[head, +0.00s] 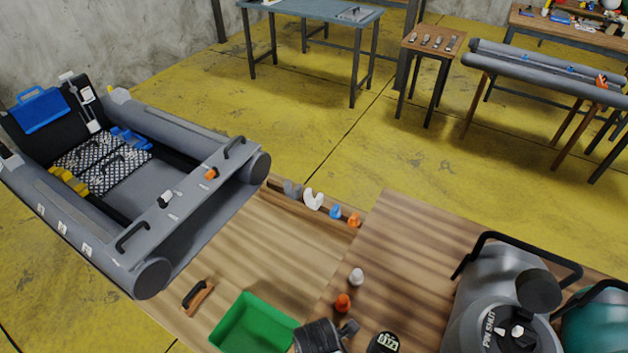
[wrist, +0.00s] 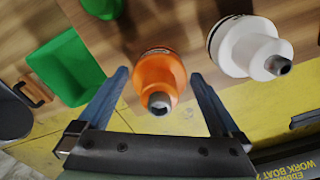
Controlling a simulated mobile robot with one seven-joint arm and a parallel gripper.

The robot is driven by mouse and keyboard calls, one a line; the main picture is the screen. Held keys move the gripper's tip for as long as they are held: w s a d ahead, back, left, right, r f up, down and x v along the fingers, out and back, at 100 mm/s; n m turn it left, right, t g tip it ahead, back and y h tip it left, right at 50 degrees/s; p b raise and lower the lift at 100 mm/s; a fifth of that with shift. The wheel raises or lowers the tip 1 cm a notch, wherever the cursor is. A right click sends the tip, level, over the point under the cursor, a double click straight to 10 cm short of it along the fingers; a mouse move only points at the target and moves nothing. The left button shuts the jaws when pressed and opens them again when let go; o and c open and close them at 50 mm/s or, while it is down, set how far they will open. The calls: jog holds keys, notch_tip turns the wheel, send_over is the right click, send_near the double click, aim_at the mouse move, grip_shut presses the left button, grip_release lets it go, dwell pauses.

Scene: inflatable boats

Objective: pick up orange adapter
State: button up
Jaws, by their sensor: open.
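An orange adapter (wrist: 158,80) with a grey metal tip stands between the two blue fingers of my gripper (wrist: 158,74) in the wrist view. The fingers are spread, with a gap visible on both sides of it; I cannot tell the depth between them. In the head view, an orange adapter (head: 342,303) stands on the wooden table near the green tray, with a white adapter (head: 357,277) just behind it. The white adapter also shows right of my gripper in the wrist view (wrist: 247,48). Another orange adapter (head: 353,220) sits at the end of a wooden rack.
The green tray (head: 247,338) stands left of the orange adapter, and a wooden-handled tool (head: 197,296) lies farther left. The rack also holds grey, white and blue (head: 335,212) pieces. A large grey tank (head: 500,300) stands right. An inflatable boat (head: 190,130) is at left.

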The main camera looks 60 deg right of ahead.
jog(key=c, duration=1.2)
jog(key=shift+r, duration=0.1)
